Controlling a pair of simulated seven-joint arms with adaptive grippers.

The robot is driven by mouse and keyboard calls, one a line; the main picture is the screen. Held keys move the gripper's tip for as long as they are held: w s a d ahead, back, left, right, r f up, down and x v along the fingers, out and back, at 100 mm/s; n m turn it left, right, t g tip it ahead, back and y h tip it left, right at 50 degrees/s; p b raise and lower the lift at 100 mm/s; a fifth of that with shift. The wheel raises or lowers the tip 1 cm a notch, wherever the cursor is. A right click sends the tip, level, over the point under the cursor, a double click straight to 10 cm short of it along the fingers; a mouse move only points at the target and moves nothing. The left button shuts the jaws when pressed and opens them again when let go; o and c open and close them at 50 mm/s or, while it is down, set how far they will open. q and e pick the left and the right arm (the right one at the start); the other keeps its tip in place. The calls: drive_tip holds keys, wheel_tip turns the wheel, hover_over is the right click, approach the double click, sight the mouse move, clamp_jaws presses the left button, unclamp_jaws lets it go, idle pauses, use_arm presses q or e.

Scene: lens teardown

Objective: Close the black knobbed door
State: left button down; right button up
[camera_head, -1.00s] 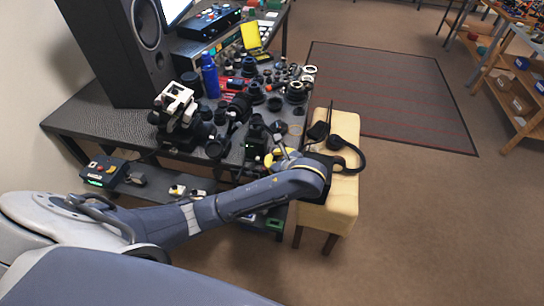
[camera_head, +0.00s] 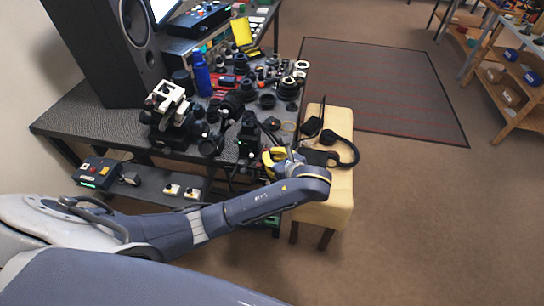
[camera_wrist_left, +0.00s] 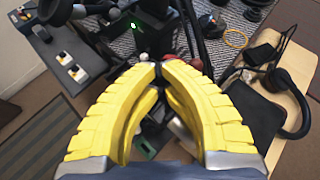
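My left gripper (camera_head: 272,158) is over the front right edge of the table, beside the stool. In the left wrist view its yellow ribbed fingers (camera_wrist_left: 160,70) meet at the tips, with nothing clearly held between them. A black device with a green light (camera_wrist_left: 122,22) stands just beyond the fingertips; it also shows in the head view (camera_head: 250,142). Small pale and red round parts show near the fingertips. I cannot make out a black knobbed door for certain; the fingers and arm hide the area below. My right gripper is not in view.
The dark table (camera_head: 95,125) is crowded with lens parts, a blue bottle (camera_head: 201,75) and a black speaker (camera_head: 105,50). Black headphones (camera_head: 345,150) lie on the cream stool (camera_head: 335,195) close to my wrist. The floor to the right is open.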

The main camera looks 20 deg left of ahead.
use_arm(q)
drive_tip(key=c, duration=1.2)
unclamp_jaws()
drive_tip(key=shift+a, duration=0.2)
drive_tip(key=shift+c, duration=0.2)
drive_tip(key=shift+d, duration=0.1)
drive_tip(key=v, duration=1.2)
